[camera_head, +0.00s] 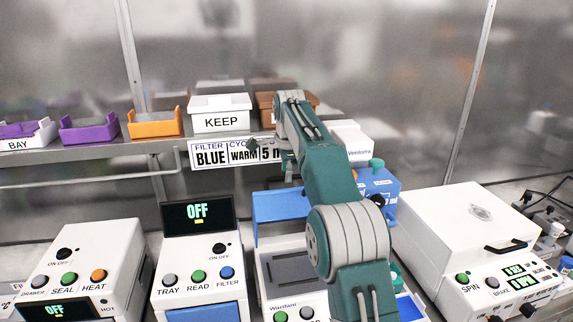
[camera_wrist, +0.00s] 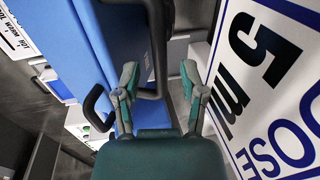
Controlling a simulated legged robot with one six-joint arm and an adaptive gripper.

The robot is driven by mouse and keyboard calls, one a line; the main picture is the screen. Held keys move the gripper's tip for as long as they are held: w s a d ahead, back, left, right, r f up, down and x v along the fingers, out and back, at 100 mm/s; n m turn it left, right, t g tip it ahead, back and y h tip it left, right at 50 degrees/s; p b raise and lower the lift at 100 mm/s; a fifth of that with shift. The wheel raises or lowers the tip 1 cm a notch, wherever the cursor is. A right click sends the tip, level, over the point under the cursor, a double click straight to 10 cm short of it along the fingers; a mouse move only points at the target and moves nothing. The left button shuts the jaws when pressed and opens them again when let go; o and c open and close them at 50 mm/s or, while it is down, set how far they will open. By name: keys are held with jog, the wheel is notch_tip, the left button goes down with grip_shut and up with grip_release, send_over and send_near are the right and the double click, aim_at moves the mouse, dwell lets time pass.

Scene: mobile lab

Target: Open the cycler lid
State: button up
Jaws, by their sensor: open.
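The cycler (camera_head: 287,268) is the white machine in the middle of the head view, with a dark slotted top. Its blue lid (camera_head: 278,207) stands raised at the back of the body. In the wrist view the lid (camera_wrist: 110,50) is a blue panel on the left with a dark handle bar (camera_wrist: 158,40). My gripper (camera_wrist: 160,78) is open, with one finger on each side of that bar; firm contact cannot be told. In the head view my gripper (camera_head: 288,170) is above the lid, just in front of the shelf sign, partly hidden by my arm.
A shelf sign (camera_head: 225,153) is close behind my gripper and fills the right of the wrist view (camera_wrist: 265,80). White KEEP bin (camera_head: 220,114) sits on the shelf. A reader (camera_head: 197,258) stands left of the cycler, and a spinner (camera_head: 470,232) stands right. Blue box (camera_head: 380,183) is behind my arm.

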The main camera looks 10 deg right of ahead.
jog(key=shift+s+r, duration=0.2)
jog(key=shift+r, duration=0.75)
jog(key=shift+s+r, duration=0.15)
jog(key=shift+r, duration=0.85)
jog(key=shift+s+r, duration=0.2)
jog(key=shift+r, duration=0.75)
